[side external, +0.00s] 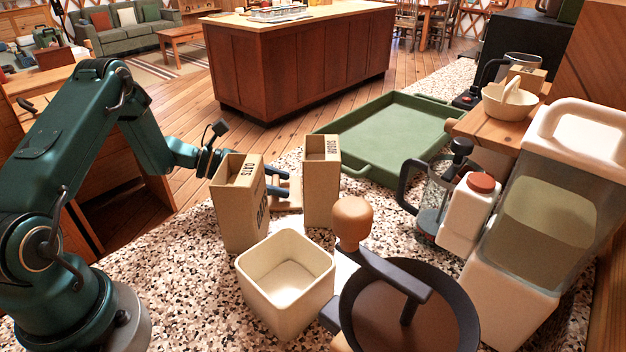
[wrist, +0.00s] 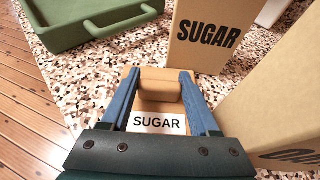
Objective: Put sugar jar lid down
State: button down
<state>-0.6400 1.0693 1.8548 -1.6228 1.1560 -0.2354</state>
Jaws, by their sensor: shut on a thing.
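My gripper (side external: 282,182) is behind the tan oats box in the side view, its blue fingers partly hidden by that box. In the wrist view my gripper (wrist: 160,78) is shut on the sugar jar lid (wrist: 158,107), a wooden piece with a raised grip and a white label reading SUGAR. The lid (side external: 288,200) shows in part in the side view, low between the two boxes. I cannot tell whether it touches the counter. An open, square cream jar (side external: 257,301) stands in front of the oats box; no label shows on it.
The oats box (side external: 240,208) and sugar box (side external: 321,190) stand close on either side of the lid. A green tray (side external: 390,140) lies behind. Speckled counter (side external: 180,255) is bare at left.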

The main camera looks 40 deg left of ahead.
jog(key=shift+c, duration=0.6)
grip_release()
jog(key=shift+f, duration=0.1)
jog(key=shift+r, duration=0.4)
jog(key=v, duration=1.2)
jog(key=shift+r, duration=0.15)
jog(key=shift+w, duration=0.1)
